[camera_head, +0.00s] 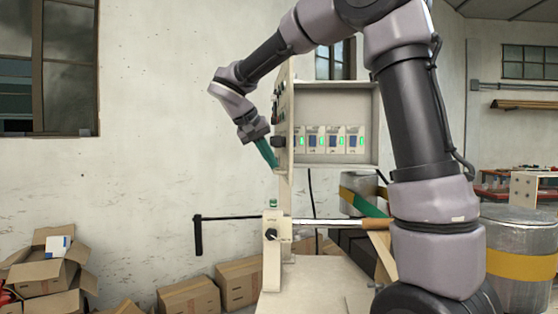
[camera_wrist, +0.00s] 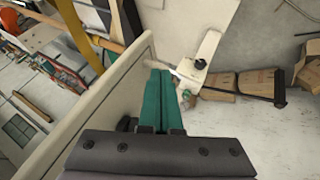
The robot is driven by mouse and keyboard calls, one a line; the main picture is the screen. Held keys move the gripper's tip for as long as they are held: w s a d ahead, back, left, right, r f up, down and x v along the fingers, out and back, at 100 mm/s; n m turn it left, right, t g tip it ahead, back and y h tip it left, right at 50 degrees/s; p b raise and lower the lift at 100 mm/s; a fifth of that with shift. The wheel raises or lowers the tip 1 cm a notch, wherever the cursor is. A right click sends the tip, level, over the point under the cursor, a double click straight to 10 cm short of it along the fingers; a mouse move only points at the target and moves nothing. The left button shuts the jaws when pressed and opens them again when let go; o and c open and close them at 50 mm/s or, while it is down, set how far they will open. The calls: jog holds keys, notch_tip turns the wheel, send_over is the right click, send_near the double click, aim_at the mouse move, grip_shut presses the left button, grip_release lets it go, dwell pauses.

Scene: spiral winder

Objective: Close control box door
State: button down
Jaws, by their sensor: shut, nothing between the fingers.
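The control box (camera_head: 345,103) is a pale cabinet with its inside showing, where several modules with green lights sit in a row. Its door (camera_head: 286,120) stands open at the left side, seen nearly edge-on, with dark knobs on its outer face. My gripper (camera_head: 271,165), with green fingers, is shut and empty at the outer, left side of the door near its lower edge. In the wrist view the green fingers (camera_wrist: 158,75) lie together beside the pale door panel (camera_wrist: 95,105). I cannot tell whether they touch it.
Below the box is the winder's white post (camera_head: 272,250) with a knob and a dark crank handle (camera_head: 198,235) reaching left. Cardboard boxes (camera_head: 240,282) line the wall on the floor. A drum with a yellow band (camera_head: 520,262) stands at right.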

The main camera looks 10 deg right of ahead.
jog(key=shift+s+d, duration=0.2)
jog(key=shift+d, duration=1.05)
